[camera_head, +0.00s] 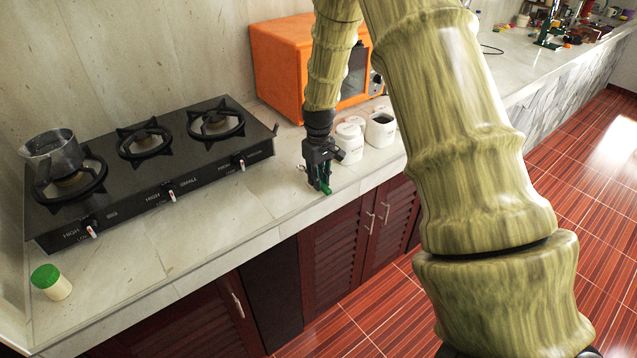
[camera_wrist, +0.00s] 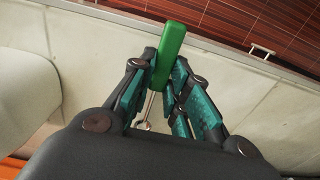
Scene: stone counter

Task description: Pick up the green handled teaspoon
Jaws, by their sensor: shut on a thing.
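The green handled teaspoon (camera_wrist: 168,52) is between the fingers of my gripper (camera_wrist: 160,75) in the wrist view. Its green handle sticks out past the fingertips toward the counter's front edge, and part of its thin metal stem shows between the fingers. I cannot tell whether the spoon still touches the counter.
White canisters (camera_head: 350,140) stand close behind and right of my gripper, before an orange oven (camera_head: 280,60). The black stove (camera_head: 150,165) with a glass pot (camera_head: 52,152) is to the left. A green-lidded jar (camera_head: 52,284) stands at the front left. Counter between jar and gripper is clear.

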